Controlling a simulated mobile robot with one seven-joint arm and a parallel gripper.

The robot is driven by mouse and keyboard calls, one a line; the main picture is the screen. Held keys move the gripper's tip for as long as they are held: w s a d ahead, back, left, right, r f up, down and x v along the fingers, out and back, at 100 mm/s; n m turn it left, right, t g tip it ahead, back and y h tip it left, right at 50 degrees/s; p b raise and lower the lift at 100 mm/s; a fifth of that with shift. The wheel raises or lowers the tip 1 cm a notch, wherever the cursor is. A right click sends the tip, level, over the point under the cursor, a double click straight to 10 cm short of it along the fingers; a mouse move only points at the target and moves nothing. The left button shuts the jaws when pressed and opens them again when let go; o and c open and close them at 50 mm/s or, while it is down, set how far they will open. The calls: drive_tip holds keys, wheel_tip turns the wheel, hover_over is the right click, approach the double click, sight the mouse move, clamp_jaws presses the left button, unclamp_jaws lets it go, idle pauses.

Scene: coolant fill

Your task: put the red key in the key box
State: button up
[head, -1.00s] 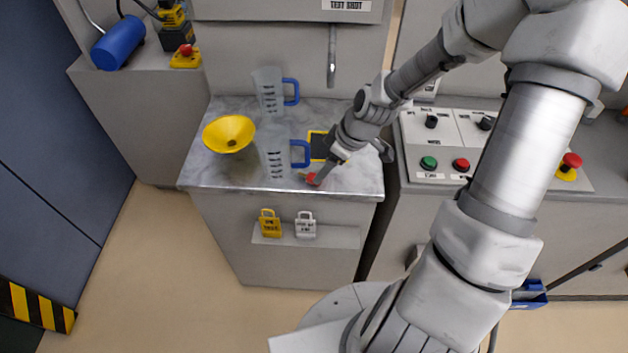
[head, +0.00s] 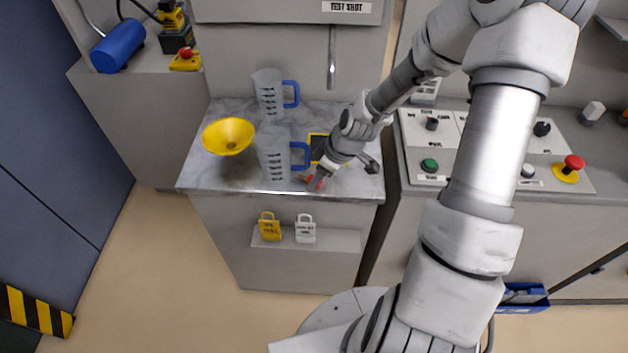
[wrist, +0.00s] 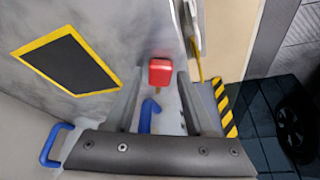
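The red key (head: 309,179) lies near the front edge of the grey marble-topped counter, partly hidden by my gripper in the head view. In the wrist view the key's red head (wrist: 160,72) shows between my two fingers, with a gap on each side. My gripper (wrist: 159,88) is open and reaches down over the key; it also shows in the head view (head: 321,180). A black rectangle with a yellow border (wrist: 68,62) lies flat on the counter beside the gripper. I cannot tell which thing is the key box.
Two clear jugs with blue handles, a near one (head: 273,155) and a far one (head: 268,95), stand left of my gripper. A yellow funnel (head: 228,136) is farther left. Yellow (head: 269,227) and white (head: 305,229) padlocks are on the front ledge. A control panel (head: 415,150) stands right.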

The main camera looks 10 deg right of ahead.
clamp_jaws()
drive_tip(key=shift+r, duration=0.3)
idle(0.4)
